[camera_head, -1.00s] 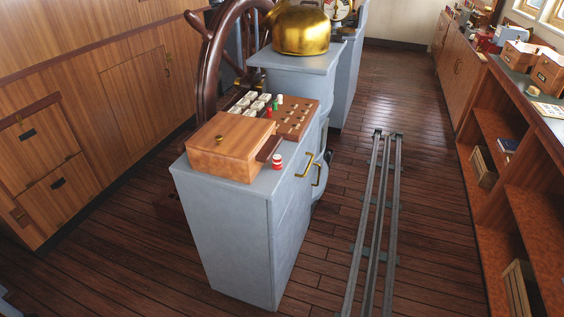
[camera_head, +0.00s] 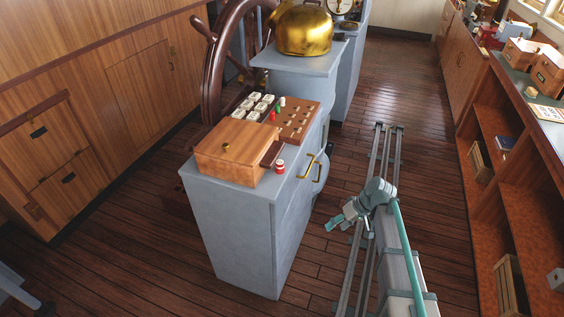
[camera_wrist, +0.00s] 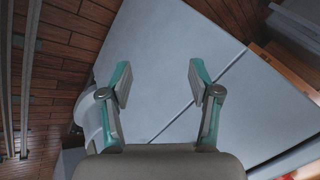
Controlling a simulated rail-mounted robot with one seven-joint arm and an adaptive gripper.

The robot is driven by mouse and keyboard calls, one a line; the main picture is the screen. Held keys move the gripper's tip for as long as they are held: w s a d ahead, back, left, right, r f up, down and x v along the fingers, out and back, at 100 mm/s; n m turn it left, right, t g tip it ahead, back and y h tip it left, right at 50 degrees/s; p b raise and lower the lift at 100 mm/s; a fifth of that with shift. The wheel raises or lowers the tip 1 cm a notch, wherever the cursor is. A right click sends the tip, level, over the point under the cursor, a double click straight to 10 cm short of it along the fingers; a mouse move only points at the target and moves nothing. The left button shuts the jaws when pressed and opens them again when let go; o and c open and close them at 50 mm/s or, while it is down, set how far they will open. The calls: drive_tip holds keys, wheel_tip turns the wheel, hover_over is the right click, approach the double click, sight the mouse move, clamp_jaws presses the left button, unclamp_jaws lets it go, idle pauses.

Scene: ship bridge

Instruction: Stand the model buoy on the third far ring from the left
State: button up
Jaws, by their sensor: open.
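The small red and white striped piece (camera_head: 279,166), which looks like the model buoy, stands upright on the front right of the grey cabinet top (camera_head: 228,189), beside the wooden box. My gripper (camera_head: 332,224) is low to the right of the cabinet, well below its top and apart from the buoy. In the wrist view my gripper (camera_wrist: 160,82) is open and empty, with the cabinet's pale panels (camera_wrist: 165,45) beyond its fingers. I cannot make out the rings clearly; small pegs or marks show on the wooden board (camera_head: 297,120). The buoy is not visible in the wrist view.
A lidded wooden box (camera_head: 232,150) fills the cabinet's front left. White blocks (camera_head: 256,106) and small red and green pieces stand behind it. Brass handles (camera_head: 307,167) stick out on the cabinet's right side. The ship's wheel (camera_head: 212,70) and brass dome (camera_head: 303,30) stand behind.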

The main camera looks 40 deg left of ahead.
drive_tip(key=w+a+r+n+g+y+p, duration=0.1)
drive_tip(key=w+a+r+n, duration=0.15)
drive_tip(key=a+r, duration=0.55)
drive_tip(key=w+a+r+n+y+p, duration=0.1)
drive_tip(key=a+r+n, duration=0.35)
drive_tip(key=r, duration=0.55)
drive_tip(key=n+g+y, duration=0.2)
drive_tip(key=n+g, duration=0.1)
drive_tip(key=n, duration=0.5)
approach(283, 162)
drive_tip(key=p+x, duration=0.1)
drive_tip(key=x, duration=0.5)
drive_tip(key=shift+a, duration=0.1)
drive_tip(key=p+x, duration=0.3)
drive_tip(key=x, duration=0.2)
drive_tip(key=shift+s, duration=0.1)
drive_tip(key=shift+f, duration=0.15)
drive_tip(key=c, duration=1)
drive_tip(key=shift+b, duration=0.8)
drive_tip(key=shift+c, duration=0.2)
